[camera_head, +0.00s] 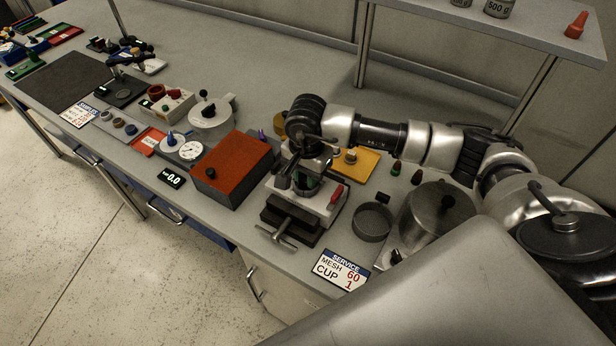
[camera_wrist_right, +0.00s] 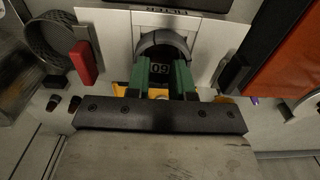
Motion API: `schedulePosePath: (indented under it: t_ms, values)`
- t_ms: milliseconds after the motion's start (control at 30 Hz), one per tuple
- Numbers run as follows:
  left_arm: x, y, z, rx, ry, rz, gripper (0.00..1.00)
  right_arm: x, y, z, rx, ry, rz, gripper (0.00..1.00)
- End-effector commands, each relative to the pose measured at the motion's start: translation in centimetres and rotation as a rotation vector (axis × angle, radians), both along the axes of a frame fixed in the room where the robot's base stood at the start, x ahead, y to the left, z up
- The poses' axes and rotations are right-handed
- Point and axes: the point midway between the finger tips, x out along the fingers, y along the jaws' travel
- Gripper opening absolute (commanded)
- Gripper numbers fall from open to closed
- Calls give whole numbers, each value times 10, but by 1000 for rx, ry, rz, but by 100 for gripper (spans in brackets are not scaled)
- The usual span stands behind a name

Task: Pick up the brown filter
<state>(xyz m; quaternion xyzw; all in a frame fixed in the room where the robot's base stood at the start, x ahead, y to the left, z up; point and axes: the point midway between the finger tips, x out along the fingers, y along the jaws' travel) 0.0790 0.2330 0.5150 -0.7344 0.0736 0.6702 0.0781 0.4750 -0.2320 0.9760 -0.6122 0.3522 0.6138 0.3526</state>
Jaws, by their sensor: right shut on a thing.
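My right gripper (camera_head: 307,181) reaches down over the filter station (camera_head: 327,205) at the middle of the bench. In the right wrist view its green fingers (camera_wrist_right: 160,80) are shut on a round, dark filter marked 60 (camera_wrist_right: 158,68). The filter sits between the fingers, just in front of a white plate with upside-down lettering. Its colour looks dark grey to brownish in this light, and I cannot tell whether it is clear of its seat. The fingers hide its sides. My left gripper is not in view.
An orange-topped box (camera_head: 232,168) stands left of the station. A round mesh cup (camera_head: 372,222) and a large metal pot (camera_head: 438,212) stand to its right. A service sign (camera_head: 342,270) reads mesh 60, cup 1. Small round discs (camera_head: 117,123) lie farther left. A shelf post rises behind.

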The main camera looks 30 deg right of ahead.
Motion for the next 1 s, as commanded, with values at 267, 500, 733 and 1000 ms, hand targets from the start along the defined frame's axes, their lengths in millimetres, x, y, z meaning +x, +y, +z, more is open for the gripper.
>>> schedulePosePath:
  t_ms: [267, 500, 733, 1000]
  values:
    - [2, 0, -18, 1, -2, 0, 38, -20, 9, 35, 4, -1, 12, 0]
    - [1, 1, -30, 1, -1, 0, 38, -60, 23, 62, 3, -4, 12, 0]
    - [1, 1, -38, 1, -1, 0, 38, -92, 33, 84, 1, -5, 9, 0]
    - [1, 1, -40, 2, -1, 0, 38, -109, 39, 98, 0, -4, 5, 0]
